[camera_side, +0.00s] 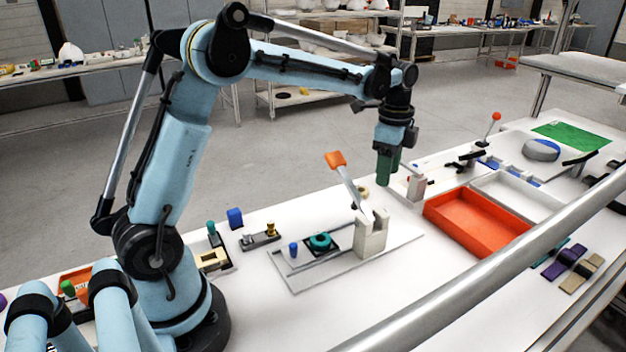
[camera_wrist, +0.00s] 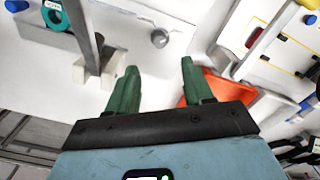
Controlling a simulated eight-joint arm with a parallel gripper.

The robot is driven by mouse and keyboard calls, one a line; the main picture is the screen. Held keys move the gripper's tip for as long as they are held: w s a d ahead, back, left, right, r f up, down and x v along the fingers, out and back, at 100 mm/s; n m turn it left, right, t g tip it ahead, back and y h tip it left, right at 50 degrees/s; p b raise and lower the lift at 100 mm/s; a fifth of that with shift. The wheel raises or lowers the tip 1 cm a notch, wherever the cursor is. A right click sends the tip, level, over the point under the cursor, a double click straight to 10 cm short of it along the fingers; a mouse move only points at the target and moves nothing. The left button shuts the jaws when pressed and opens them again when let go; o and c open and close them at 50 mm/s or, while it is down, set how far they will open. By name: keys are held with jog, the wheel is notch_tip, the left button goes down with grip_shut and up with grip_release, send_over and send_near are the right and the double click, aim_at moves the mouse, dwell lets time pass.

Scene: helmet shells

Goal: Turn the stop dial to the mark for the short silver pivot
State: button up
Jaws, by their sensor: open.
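My gripper (camera_side: 384,168) has green fingers. It hangs open above the white table, just right of the press-like device (camera_side: 372,236) with the orange-handled lever. In the wrist view its two fingers (camera_wrist: 158,75) stand apart with nothing between them. A small grey round knob (camera_wrist: 159,38) lies ahead of the fingers there, apart from them. I cannot tell whether it is the stop dial, and no dial marks can be read. A dark holder (camera_side: 262,239) at the left bears small upright pins, one brass-coloured. I cannot make out a short silver pivot.
The lever (camera_side: 346,181) rises close to the left of my gripper. A teal ring (camera_side: 320,241) and a blue peg (camera_side: 293,249) sit on the device's plate. An orange tray (camera_side: 477,222) and a white tray (camera_side: 516,193) lie to the right. The table's front middle is clear.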

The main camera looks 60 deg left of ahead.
notch_tip(320, 180, down, 10)
jog(key=shift+f, duration=0.2)
dwell(0.3)
grip_shut()
jog(key=shift+n, duration=0.8)
grip_release()
